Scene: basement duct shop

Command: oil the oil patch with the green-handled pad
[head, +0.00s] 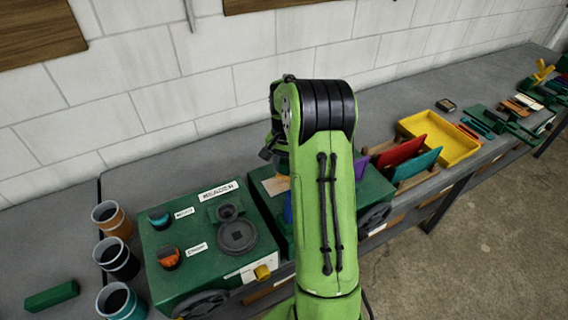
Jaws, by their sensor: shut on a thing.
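My arm rises through the middle of the head view and bends down behind itself, so my gripper and whatever it holds are hidden. A tan patch (275,186) shows on the green machine top just left of my arm; I cannot tell whether it is the oil patch. A small blue piece (288,209) shows below it at the arm's edge, mostly hidden. I cannot make out the green-handled pad.
A green machine (171,236) with knobs and a dark round disc stands left of my arm. Three cups (119,258) and a green bar (52,297) are further left. A yellow tray (457,145) and rack with red and teal sheets (402,153) stand right.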

